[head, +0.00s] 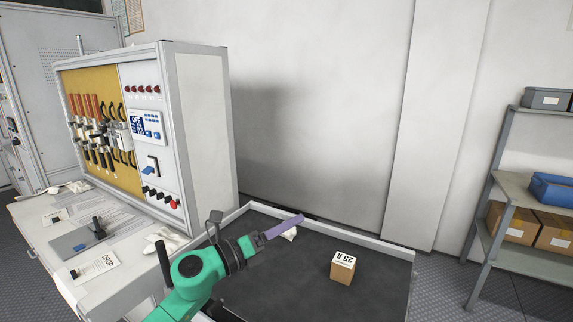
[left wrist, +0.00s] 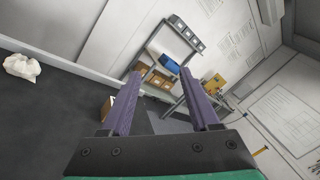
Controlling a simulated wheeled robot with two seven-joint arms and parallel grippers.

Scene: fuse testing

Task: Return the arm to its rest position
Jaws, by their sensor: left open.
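My left arm is green and reaches in from the bottom of the head view, over the dark tray table (head: 375,290). My left gripper (head: 286,227) has purple fingers and points right, above the tray's back left part. In the left wrist view the left gripper (left wrist: 160,80) has its two fingers wide apart with nothing between them. A small cardboard box (head: 342,267) with a "25 A" label stands on the tray, right of the gripper and apart from it. My right gripper is not in view.
A fuse test cabinet (head: 200,125) stands on a white bench at the left. A shelf (head: 520,185) with bins stands at the right.

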